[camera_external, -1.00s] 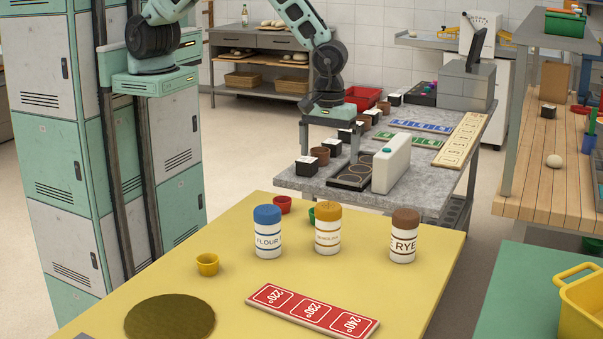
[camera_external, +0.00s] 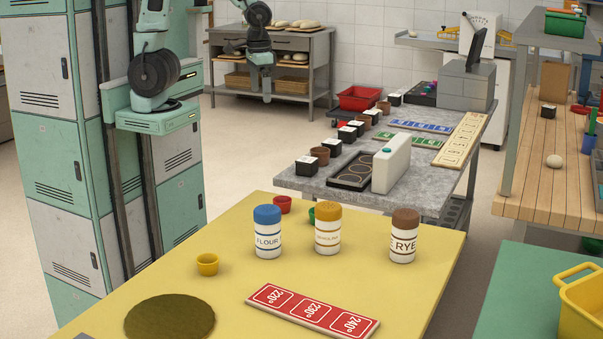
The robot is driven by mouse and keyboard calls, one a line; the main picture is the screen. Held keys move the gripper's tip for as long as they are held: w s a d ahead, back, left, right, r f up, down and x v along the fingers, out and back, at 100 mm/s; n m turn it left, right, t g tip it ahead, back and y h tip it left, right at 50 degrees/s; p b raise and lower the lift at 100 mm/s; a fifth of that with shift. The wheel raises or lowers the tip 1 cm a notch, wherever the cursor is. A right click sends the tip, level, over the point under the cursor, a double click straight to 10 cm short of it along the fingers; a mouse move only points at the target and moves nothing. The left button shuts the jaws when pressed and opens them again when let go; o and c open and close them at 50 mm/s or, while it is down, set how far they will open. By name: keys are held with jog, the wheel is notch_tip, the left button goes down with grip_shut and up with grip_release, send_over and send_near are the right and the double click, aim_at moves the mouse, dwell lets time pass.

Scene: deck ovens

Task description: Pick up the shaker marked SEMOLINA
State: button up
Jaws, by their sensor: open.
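The shaker marked SEMOLINA (camera_external: 327,237) has a white body and a yellow-orange top. It stands upright on the yellow table, between the shaker marked FLOUR (camera_external: 268,238) with a blue top and the shaker marked RYE (camera_external: 403,241) with a brown top. My gripper (camera_external: 267,98) hangs down in front of the far wooden shelf, well away from the shakers. It is open and nothing shows in it.
On the yellow table (camera_external: 240,290) are a red temperature strip (camera_external: 312,311), a brown round mat (camera_external: 169,317) and small yellow (camera_external: 207,264), red (camera_external: 283,205) and green cups. The grey table (camera_external: 420,180) behind holds a white upright block (camera_external: 391,163) and several small boxes and pots.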

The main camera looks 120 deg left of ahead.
jog(key=shift+m, duration=0.7)
jog(key=s, duration=0.2)
jog(key=s+f, duration=0.1)
jog(key=s, duration=0.1)
jog(key=shift+s+d+f+b, duration=0.1)
jog(key=shift+s+d+b, duration=0.1)
jog(key=shift+s+b, duration=0.15)
jog(key=shift+c, duration=0.3)
jog(key=shift+s, duration=0.4)
jog(key=shift+c, duration=1.3)
